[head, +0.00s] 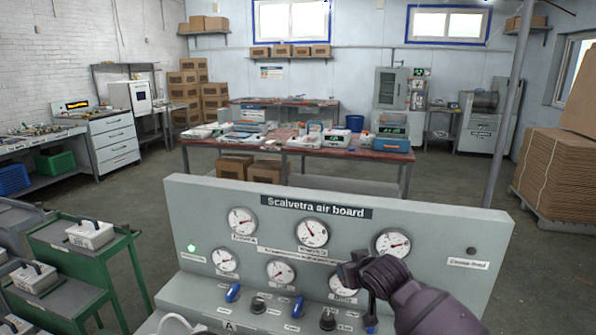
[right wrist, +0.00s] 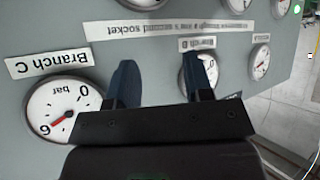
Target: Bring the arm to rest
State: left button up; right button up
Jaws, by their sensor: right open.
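The grey panel labelled "Scalvetra air board" (head: 400,213) stands in front of me with several round gauges. My right gripper (head: 358,285) is in front of its lower right part, near the lower-row gauges, and hides part of one. In the right wrist view its two dark fingers (right wrist: 165,78) are apart with nothing between them. The Branch C gauge (right wrist: 60,110) shows left of the fingers there, and another gauge (right wrist: 190,72) is partly behind the right finger. I cannot tell whether a finger touches the panel. My left gripper is not in view.
Blue handles (head: 233,292) and black knobs (head: 258,304) line the panel's lower ledge. A green lamp (head: 191,248) glows at its left. Green trolleys (head: 85,255) stand at the left. A red-topped table (head: 225,145) with equipment stands behind, with open floor around it.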

jog(key=s+d+f+m+h, duration=0.1)
jog(key=s+d+f, duration=0.3)
jog(key=s+f, duration=0.3)
jog(key=s+d+f+h, duration=0.1)
jog(key=s+d+f, duration=0.4)
jog(key=s, duration=1.3)
jog(key=s+d+f+m+h+b, duration=0.1)
jog(key=s+d+f, duration=0.4)
jog(key=s+f, duration=0.4)
jog(key=shift+s+d+f+m+t, duration=0.1)
jog(key=shift+s+f+m+t, duration=0.1)
jog(key=shift+s, duration=0.65)
jog(key=shift+s+f+m+t, duration=0.1)
jog(key=shift+s+f, duration=0.1)
jog(key=shift+s, duration=0.6)
